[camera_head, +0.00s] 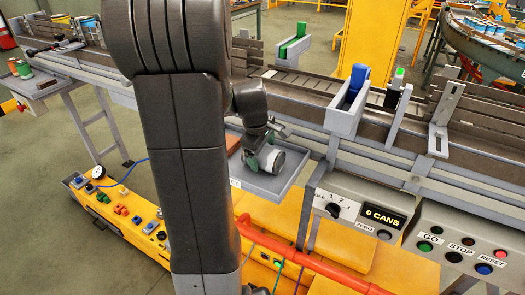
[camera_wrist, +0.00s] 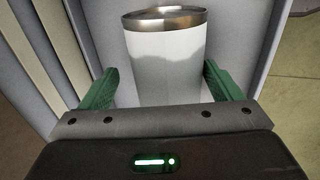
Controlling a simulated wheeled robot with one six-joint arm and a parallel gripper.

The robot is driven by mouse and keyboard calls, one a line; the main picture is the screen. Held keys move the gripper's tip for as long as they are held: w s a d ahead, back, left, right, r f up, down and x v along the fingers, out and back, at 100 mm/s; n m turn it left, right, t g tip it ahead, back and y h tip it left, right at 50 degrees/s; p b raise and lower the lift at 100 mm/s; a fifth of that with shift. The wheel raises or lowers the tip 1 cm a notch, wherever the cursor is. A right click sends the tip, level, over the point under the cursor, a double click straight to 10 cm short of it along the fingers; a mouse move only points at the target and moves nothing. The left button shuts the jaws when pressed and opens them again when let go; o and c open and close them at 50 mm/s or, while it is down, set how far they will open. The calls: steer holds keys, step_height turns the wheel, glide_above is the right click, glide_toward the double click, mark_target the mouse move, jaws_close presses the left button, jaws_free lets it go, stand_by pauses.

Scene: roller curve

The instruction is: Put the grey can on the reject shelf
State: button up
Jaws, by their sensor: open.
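The grey can (camera_head: 271,160) is pale with a silver rim. In the head view it is in a shallow grey tray-like shelf (camera_head: 262,186) below the conveyor, at the end of my arm. In the wrist view the can (camera_wrist: 166,62) is between the two green fingers of my gripper (camera_wrist: 159,70). The gripper is open, with a gap visible beside the can on each side. In the head view the gripper (camera_head: 263,142) is partly hidden by its own wrist. My arm hides the shelf's left part and most of its label.
The conveyor (camera_head: 295,85) runs behind the shelf, with blue and green pushers beside it. A control panel (camera_head: 360,207) reading "0 CANS" stands right of the shelf. A red pipe (camera_head: 310,252) runs below. Other cans (camera_head: 24,68) stand at the far left.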

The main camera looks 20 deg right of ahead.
steer(key=shift+r, duration=0.1)
steer(key=v, duration=1.2)
stand_by(1.2)
